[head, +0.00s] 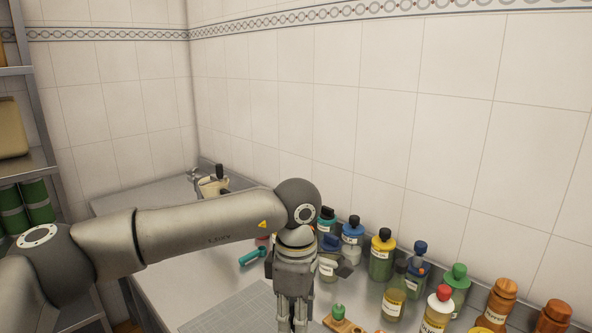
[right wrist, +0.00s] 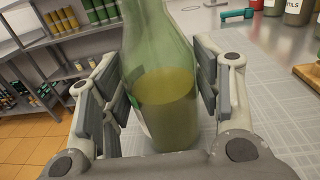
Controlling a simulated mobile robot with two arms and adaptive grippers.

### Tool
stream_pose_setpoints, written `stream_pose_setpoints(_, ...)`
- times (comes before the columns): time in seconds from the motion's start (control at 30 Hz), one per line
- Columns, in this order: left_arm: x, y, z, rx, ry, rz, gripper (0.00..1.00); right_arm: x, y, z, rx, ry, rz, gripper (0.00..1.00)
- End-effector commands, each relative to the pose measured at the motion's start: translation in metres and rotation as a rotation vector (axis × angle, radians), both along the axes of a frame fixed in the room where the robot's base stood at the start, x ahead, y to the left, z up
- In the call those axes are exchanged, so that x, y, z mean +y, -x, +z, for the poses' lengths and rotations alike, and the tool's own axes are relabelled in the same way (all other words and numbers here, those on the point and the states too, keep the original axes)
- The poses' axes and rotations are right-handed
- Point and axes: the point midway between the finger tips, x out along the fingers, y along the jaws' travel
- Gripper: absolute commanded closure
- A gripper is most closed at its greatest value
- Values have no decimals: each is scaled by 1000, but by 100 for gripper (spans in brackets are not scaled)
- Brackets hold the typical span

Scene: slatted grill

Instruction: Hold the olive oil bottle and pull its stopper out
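The olive oil bottle (right wrist: 165,85) is green glass with yellow oil inside. It fills the middle of the right wrist view, close to the camera. My right gripper (right wrist: 162,85) has a finger on each side of it, and both pads appear to press on the glass. The bottle's neck and stopper are cut off above that view. In the head view my left gripper (head: 292,312) points down over the counter, its fingertips cut off by the bottom edge. My right gripper and the held bottle are not seen there.
Several condiment bottles, such as a green-capped one (head: 457,285), and wooden mills (head: 497,300) line the back of the counter along the tiled wall. A teal-handled tool (head: 252,255) lies left of my left gripper. A pale gridded mat (head: 235,310) is bare. Shelves stand at left.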

Motion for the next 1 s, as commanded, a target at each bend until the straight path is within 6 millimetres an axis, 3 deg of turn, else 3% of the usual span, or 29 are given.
stream_pose_setpoints(0.2,0,0,0,0,0,0,98,0,0,1,-1,-1,0,17)
stream_pose_setpoints(0.57,0,0,0,0,0,0,98,-2,2,0,1,-1,0,17)
stream_pose_setpoints(1.0,0,0,0,0,0,0,98,-45,40,0,1,-1,0,17)
